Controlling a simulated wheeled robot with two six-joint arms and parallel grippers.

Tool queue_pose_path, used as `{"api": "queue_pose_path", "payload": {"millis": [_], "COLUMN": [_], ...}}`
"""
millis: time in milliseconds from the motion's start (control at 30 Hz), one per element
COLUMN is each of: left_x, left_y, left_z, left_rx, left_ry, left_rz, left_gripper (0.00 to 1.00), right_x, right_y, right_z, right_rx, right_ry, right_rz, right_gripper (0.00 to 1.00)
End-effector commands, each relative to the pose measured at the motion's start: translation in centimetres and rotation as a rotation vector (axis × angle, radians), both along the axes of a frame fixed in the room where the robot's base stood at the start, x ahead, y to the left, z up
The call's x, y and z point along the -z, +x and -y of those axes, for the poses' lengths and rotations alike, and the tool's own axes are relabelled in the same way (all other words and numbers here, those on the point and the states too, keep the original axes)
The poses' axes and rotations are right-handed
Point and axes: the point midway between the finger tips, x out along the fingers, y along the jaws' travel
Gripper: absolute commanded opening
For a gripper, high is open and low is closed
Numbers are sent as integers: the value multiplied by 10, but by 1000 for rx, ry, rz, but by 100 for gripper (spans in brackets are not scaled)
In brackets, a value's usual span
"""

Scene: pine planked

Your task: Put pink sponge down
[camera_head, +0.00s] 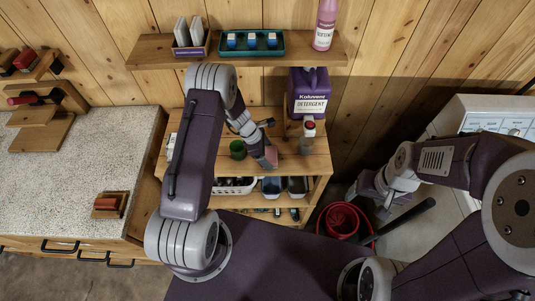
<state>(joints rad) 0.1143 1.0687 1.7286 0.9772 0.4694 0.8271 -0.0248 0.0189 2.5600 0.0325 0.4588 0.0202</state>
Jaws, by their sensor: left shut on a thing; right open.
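The pink sponge (270,157) shows as a small pinkish block at the end of my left gripper (263,145). The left gripper is shut on it, above the top of the wooden shelf unit (318,160). I cannot tell whether the sponge touches the shelf top. My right gripper (384,208) is open, low at the right near the red bucket (341,219). My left arm hides part of the shelf unit's left side.
On the shelf unit stand a purple detergent jug (308,96), a bottle with a red cap (307,138) and a green cup (237,149). Bins sit on the shelf below. A wall shelf (290,60) holds more items. A speckled counter (75,170) is at left.

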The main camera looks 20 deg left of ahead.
Motion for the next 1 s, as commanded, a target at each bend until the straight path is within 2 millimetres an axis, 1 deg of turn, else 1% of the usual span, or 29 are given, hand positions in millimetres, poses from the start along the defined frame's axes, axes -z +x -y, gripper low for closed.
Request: {"api": "queue_pose_path", "payload": {"millis": [167, 267, 300, 333, 367, 600, 667, 733, 867, 1000], "left_x": [0, 4, 3, 2, 2, 1, -2, -7, -30, -61], "left_y": [0, 0, 0, 0, 0, 0, 0, 1, -2, -5], "left_z": [0, 0, 0, 0, 0, 0, 0, -2, -12, -24], "left_rx": [1, 1, 1, 1, 1, 1, 1, 0, -1, -1], "left_ry": [0, -1, -1, -1, -1, 0, 0, -1, 0, -1], "left_rz": [1, 1, 1, 1, 1, -1, -1, 4, 5, 5], "left_gripper": [43, 43, 87, 95, 100, 100, 100, 100, 100, 100], "right_x": [0, 4, 3, 3, 3, 2, -2, 1, 3, 5], "right_y": [0, 0, 0, 0, 0, 0, 0, 0, 0, 0], "right_z": [0, 0, 0, 0, 0, 0, 0, 0, 0, 0], "right_rx": [0, 0, 0, 0, 0, 0, 0, 0, 0, 0], "right_ry": [0, 0, 0, 0, 0, 0, 0, 0, 0, 0], "right_rz": [0, 0, 0, 0, 0, 0, 0, 0, 0, 0], "right_gripper": [72, 72, 72, 72, 72, 72, 72, 72, 72, 72]}}
